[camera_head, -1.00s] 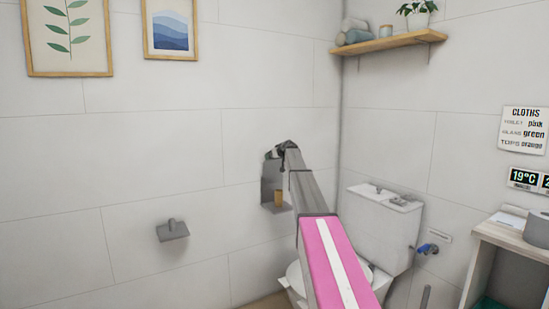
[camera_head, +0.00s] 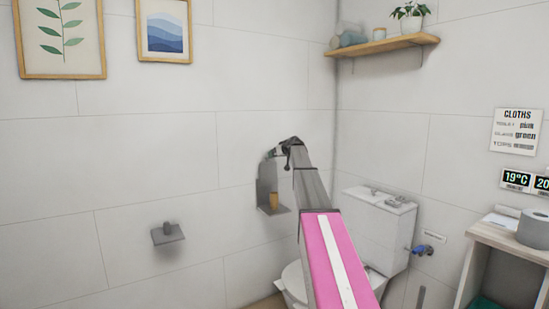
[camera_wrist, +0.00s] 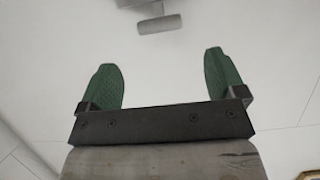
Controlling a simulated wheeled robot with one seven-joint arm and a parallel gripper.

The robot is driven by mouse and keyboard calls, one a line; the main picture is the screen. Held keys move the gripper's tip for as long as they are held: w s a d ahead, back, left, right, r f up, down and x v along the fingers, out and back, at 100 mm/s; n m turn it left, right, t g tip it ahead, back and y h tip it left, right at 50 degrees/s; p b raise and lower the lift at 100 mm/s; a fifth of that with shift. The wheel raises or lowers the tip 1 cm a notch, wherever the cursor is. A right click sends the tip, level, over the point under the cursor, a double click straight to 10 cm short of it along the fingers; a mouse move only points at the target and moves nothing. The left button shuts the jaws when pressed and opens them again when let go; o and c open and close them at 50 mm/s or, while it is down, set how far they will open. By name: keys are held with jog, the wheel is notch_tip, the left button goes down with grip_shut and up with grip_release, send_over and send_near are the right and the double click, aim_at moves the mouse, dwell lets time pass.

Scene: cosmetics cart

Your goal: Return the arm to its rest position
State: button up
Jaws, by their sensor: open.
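My arm, with a pink and white stripe, reaches forward from the bottom of the head view towards the tiled wall. In the wrist view my gripper (camera_wrist: 160,62) is open, its two green fingers wide apart with nothing between them. In the head view the gripper end (camera_head: 269,154) is small and partly hidden by my own wrist. I cannot tell how far the gripper is from the wall.
A white toilet (camera_head: 372,225) stands behind and right of my arm. A grey paper holder (camera_head: 167,235) is on the left wall. A wooden shelf (camera_head: 390,45) with a plant is high up. A cabinet (camera_head: 500,240) bearing a grey roll (camera_head: 534,228) stands at the right.

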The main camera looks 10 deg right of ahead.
jog(key=shift+s+d+r, duration=0.1)
jog(key=shift+s, duration=0.1)
jog(key=s+a+f+m+g+h, duration=0.2)
jog(key=s+f+m+h, duration=0.25)
jog(key=s+f, duration=1.15)
jog(key=s+a+f+m+g+h, duration=0.1)
jog(key=s+a+f+m+h, duration=0.35)
jog(key=s+f, duration=1.2)
jog(key=s+a+f+n+g+y, duration=0.1)
jog(key=s+a+f+g, duration=0.2)
jog(key=s, duration=0.5)
jog(key=s+a+f+n+g+y, duration=0.2)
jog(key=s+f, duration=0.4)
jog(key=s, duration=0.3)
jog(key=s+a+f+n+g+y, duration=0.2)
jog(key=s+a+f+g, duration=0.2)
jog(key=s, duration=0.5)
jog(key=shift+s+a+f+g, duration=0.15)
jog(key=shift+a+f+g, duration=0.15)
jog(key=shift+a+f, duration=0.25)
